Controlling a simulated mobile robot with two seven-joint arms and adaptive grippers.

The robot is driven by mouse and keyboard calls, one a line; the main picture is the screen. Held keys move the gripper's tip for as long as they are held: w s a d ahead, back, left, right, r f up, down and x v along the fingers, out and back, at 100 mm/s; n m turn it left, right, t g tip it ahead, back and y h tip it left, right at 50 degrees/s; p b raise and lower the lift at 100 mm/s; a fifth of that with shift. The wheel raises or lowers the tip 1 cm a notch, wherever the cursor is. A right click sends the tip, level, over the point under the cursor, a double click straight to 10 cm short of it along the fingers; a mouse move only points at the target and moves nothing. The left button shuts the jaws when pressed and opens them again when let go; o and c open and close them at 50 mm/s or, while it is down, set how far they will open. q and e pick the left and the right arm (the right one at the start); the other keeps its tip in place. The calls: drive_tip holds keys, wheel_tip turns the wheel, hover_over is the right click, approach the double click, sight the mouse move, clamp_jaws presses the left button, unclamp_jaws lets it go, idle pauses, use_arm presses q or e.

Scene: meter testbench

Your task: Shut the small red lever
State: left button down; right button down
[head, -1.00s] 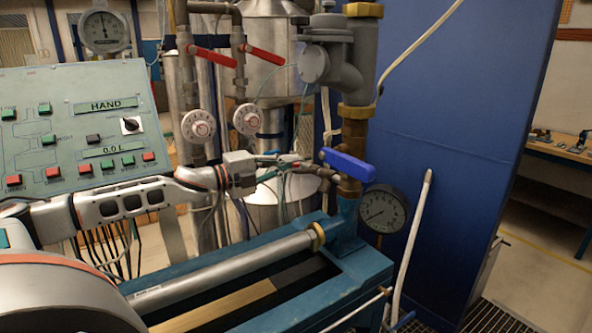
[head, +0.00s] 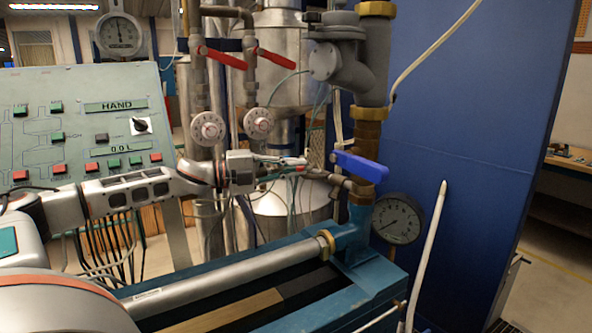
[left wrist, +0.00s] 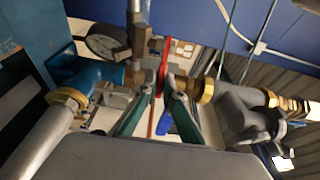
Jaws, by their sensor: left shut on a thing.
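The small red lever (left wrist: 164,62) shows in the left wrist view as a thin red strip on a small pipe fitting, running between my fingers. In the head view only a bit of red (head: 300,168) shows at my fingertips; the rest is hidden. My left gripper (head: 296,162) reaches in from the left, just left of the blue lever. In the left wrist view its two green-sided fingers (left wrist: 160,90) are shut on the red lever, one on each side.
A blue lever (head: 360,166) and a round pressure gauge (head: 398,219) sit close to the right. Two larger red levers (head: 222,58) (head: 276,61) are on the pipes above. A control panel (head: 85,120) stands at left, a blue wall (head: 460,130) behind.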

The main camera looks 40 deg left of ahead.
use_arm(q)
drive_tip(key=c, duration=2.2)
unclamp_jaws()
drive_tip(key=shift+o, duration=0.2)
